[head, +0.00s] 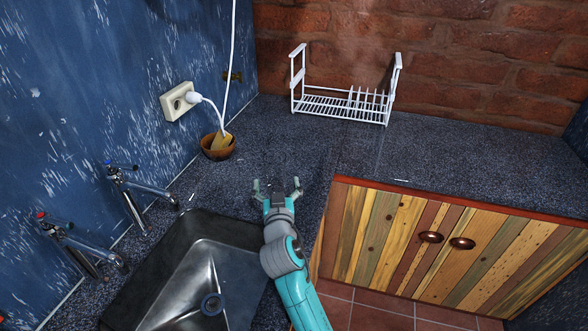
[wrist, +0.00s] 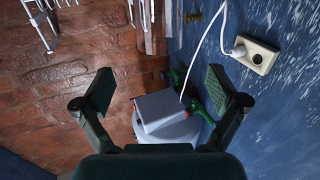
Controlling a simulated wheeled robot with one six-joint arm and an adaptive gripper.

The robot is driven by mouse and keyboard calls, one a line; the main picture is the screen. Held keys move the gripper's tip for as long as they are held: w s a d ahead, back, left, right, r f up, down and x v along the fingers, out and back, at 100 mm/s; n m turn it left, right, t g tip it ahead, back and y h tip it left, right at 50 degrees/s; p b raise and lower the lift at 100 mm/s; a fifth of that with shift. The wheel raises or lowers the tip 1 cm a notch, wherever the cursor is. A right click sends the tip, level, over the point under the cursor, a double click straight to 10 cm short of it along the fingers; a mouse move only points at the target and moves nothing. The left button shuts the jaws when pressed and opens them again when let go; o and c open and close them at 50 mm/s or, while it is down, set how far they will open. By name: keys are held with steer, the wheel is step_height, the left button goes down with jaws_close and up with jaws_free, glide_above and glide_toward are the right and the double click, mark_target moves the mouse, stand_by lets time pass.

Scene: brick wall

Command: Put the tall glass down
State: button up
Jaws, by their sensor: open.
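My gripper (head: 277,187) is over the dark speckled counter (head: 265,145), just beyond the far edge of the sink. Its two fingers are spread wide, and I see nothing held between them. In the wrist view the open fingers (wrist: 167,93) stand apart on either side of the picture. I cannot make out a tall glass in either view; whether clear glass stands near the fingers I cannot tell.
The sink (head: 175,260) and two taps (head: 140,190) lie at the left. A wooden bowl (head: 212,153) sits below a wall socket (head: 177,101). A white dish rack (head: 340,105) stands at the back. The counter right of the rack is clear. Cabinet doors (head: 400,235) are at the right.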

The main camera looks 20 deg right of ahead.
mark_target(276, 167)
steer(key=x, duration=0.5)
steer(key=shift+w+d, duration=0.1)
steer(key=shift+d, duration=0.1)
steer(key=shift+x, duration=2.65)
steer(key=shift+a+r, duration=0.15)
steer(key=shift+r, duration=0.05)
jaws_close()
